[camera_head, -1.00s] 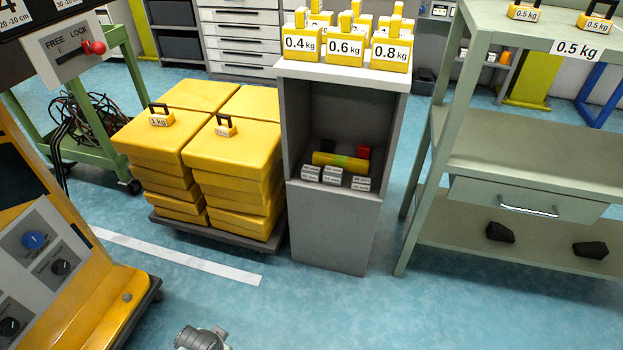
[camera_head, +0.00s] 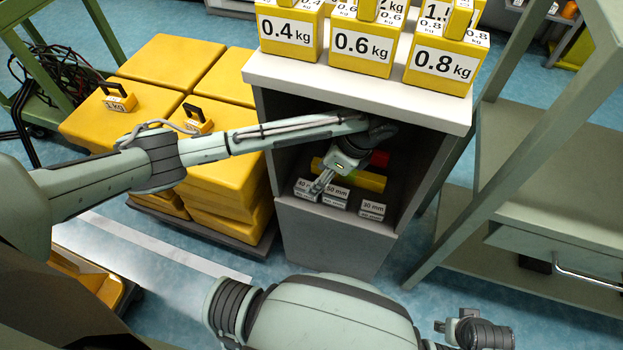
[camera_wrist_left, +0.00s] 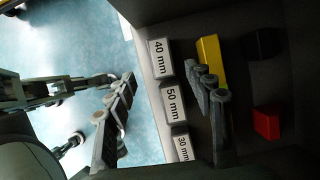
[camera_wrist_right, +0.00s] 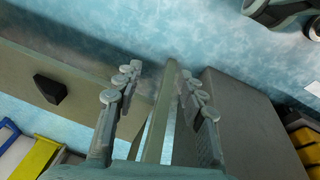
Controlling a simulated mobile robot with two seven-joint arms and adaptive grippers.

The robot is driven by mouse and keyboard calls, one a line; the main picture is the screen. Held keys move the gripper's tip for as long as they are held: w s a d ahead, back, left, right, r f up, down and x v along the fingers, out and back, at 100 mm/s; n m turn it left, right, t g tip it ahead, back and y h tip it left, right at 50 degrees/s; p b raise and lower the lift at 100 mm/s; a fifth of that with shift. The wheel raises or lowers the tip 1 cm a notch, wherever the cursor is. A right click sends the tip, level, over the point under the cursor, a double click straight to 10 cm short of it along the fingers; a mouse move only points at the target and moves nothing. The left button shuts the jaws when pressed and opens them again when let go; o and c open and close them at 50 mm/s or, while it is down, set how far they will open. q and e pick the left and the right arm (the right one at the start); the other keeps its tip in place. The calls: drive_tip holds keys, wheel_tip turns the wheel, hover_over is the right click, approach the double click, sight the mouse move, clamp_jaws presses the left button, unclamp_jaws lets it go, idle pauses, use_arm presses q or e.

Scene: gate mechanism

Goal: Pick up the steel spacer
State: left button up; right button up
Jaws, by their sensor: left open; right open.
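Three grey spacer blocks with white labels stand in a row at the front of the cabinet's open compartment: 40 mm (camera_head: 305,189), 50 mm (camera_head: 336,195) and 30 mm (camera_head: 372,209). The left wrist view shows the same 40 mm (camera_wrist_left: 160,58), 50 mm (camera_wrist_left: 172,102) and 30 mm (camera_wrist_left: 182,146) blocks. My left gripper (camera_head: 324,180) is inside the compartment, just above the 40 and 50 mm blocks. Its open fingers (camera_wrist_left: 160,112) lie on either side of the row in its wrist view, holding nothing. My right gripper (camera_head: 452,328) is open and empty, low at the right.
A yellow bar (camera_head: 370,181) and a red block (camera_head: 379,158) lie behind the spacers. The compartment's walls and white top (camera_head: 350,88) surround my left arm; yellow weights (camera_head: 361,50) stand above. A stack of yellow blocks (camera_head: 165,70) is left, a green shelf rack (camera_head: 560,200) right.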

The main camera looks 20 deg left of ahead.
use_arm(q)
drive_tip(key=x, duration=0.6)
drive_tip(key=shift+a+f, duration=0.1)
drive_tip(key=shift+f, duration=0.25)
drive_tip(key=shift+w+a+f, duration=0.1)
drive_tip(key=shift+a+f, duration=0.05)
drive_tip(key=shift+f, duration=0.25)
clamp_jaws()
use_arm(e)
drive_tip(key=shift+w+a+r, duration=0.1)
drive_tip(key=shift+w+r, duration=0.1)
drive_tip(key=shift+r, duration=0.25)
drive_tip(key=shift+w+r, duration=0.15)
drive_tip(key=shift+r, duration=0.3)
